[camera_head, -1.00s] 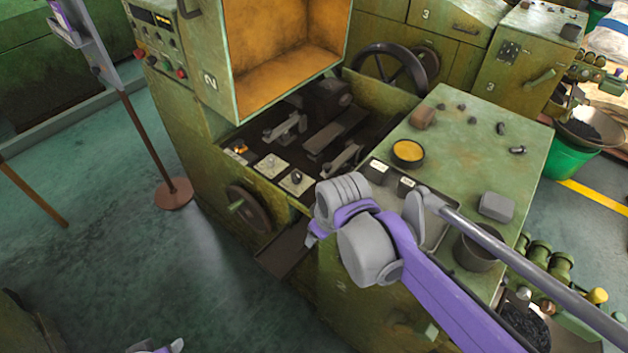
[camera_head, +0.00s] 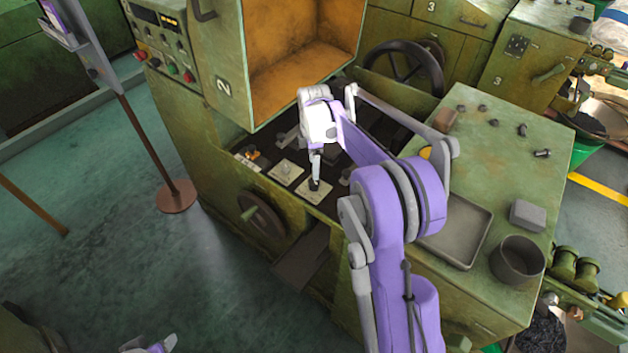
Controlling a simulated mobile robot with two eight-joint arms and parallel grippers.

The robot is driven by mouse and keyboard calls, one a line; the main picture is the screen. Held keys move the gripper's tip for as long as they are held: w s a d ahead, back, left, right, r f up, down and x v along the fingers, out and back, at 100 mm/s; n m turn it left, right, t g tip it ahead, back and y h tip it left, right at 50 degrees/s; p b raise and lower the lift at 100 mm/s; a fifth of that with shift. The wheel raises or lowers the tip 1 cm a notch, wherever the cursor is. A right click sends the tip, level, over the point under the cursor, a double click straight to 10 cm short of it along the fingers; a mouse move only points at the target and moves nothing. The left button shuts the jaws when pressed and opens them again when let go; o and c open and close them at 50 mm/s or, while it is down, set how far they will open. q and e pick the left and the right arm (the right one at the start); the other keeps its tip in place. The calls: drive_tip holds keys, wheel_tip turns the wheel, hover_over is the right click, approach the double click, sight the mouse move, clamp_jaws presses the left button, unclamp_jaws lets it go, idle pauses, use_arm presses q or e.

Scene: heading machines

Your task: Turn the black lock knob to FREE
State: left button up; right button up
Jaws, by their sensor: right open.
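The black lock knob (camera_head: 314,186) sits on a small pale plate (camera_head: 321,196) in the machine's open bay, at the front edge. My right gripper (camera_head: 315,178) points down right over the knob. Its fingers hide part of the knob, and I cannot tell whether they touch it. The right gripper is open. The plate's lettering is too small to read, so the knob's setting cannot be told. Only a tip of my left gripper (camera_head: 152,346) shows at the bottom left edge, far from the machine.
A second pale plate with a small lever (camera_head: 286,170) lies just left of the knob. The orange-lined raised guard (camera_head: 300,65) stands behind. A handwheel (camera_head: 262,215) is on the front. A grey tray (camera_head: 455,235) and dark cup (camera_head: 517,260) stand on the right top.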

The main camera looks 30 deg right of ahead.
sight(314, 185)
wheel_tip(314, 185, down, 8)
drive_tip(key=shift+r, duration=0.1)
drive_tip(key=shift+c, duration=0.2)
clamp_jaws()
idle(0.3)
